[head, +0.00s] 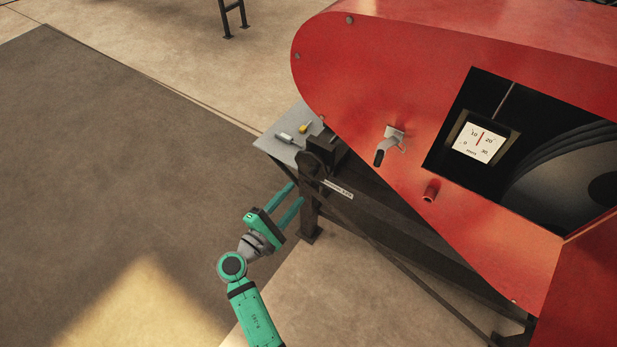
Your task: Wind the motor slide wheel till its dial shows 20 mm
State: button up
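The dial (480,142) is a white square face in a dark frame, in the opening of the red guard. Its scale reads 0, 10, 20, 30, and its red needle points between 10 and 20, roughly midway. A dark rounded part (311,163) at the end of the dark rail under the guard looks like the slide wheel; its rim and handle are hard to make out. My gripper (297,193) has two green fingers apart, reaching up and right, with their tips close below this part. I cannot tell whether they touch it. Nothing shows between the fingers.
The red guard (400,75) overhangs from the right, with a grey-black handle (388,146) and a red stub (431,191) on its face. A grey shelf (272,146) behind the wheel holds small tools. A dark leg stands beside my fingers. The floor at left is clear.

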aim_at(310, 175)
jog(key=w+d+m, duration=0.2)
jog(key=w+m, duration=0.1)
jog(key=m, duration=0.5)
jog(key=w+d+m, duration=0.2)
jog(key=m, duration=0.6)
jog(key=w+d+m, duration=0.2)
jog(key=w+m, duration=0.1)
jog(key=m, duration=0.5)
jog(key=shift+w, duration=0.3)
grip_shut()
